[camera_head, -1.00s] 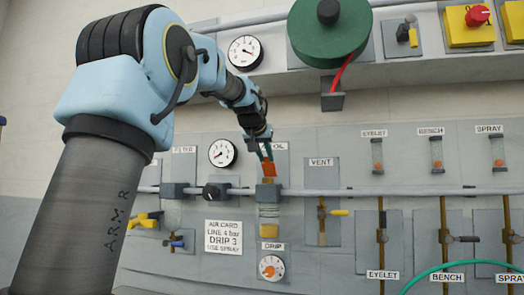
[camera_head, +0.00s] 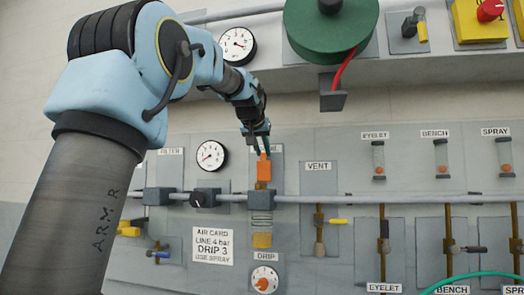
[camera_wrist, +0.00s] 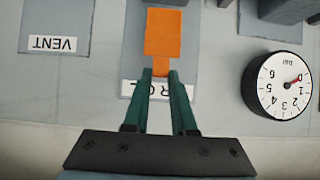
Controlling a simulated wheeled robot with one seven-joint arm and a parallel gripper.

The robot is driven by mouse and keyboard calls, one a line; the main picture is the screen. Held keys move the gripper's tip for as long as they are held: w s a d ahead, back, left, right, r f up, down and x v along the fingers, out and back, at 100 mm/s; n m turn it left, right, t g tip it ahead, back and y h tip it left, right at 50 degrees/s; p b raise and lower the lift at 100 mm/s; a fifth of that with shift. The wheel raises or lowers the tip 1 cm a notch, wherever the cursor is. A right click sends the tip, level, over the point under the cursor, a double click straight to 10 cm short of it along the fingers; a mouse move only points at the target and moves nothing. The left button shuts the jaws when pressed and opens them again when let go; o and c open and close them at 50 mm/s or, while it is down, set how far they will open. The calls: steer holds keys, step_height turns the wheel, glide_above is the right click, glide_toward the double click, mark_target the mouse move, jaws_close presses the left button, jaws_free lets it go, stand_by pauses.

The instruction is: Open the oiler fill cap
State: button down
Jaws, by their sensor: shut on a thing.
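The orange fill cap (camera_head: 264,171) stands upright above the grey block (camera_head: 262,197) of the oiler. The oiler's ribbed clear bowl (camera_head: 262,222), with amber oil at the bottom, hangs below that block. My gripper (camera_head: 262,150) comes down on the cap from above. In the wrist view the orange cap (camera_wrist: 166,32) shows as a wide flap with a narrow tab. The green fingers of my gripper (camera_wrist: 160,76) are shut on that tab. The fingers and cap partly hide the label behind.
A pipe (camera_head: 350,198) runs across the panel through the block. A gauge (camera_head: 208,156) and a dark knob (camera_head: 205,197) sit to the left. A green reel (camera_head: 331,30) hangs above.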

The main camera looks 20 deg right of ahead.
steer(key=shift+r, duration=0.35)
steer(key=c, duration=1)
jaws_free()
steer(key=shift+o, duration=1.4)
steer(key=shift+f, duration=0.2)
steer(key=b+v, duration=0.3)
steer(key=v, duration=0.7)
steer(key=shift+s+a+r, duration=0.15)
steer(key=shift+s+r, duration=0.05)
steer(key=shift+s, duration=0.1)
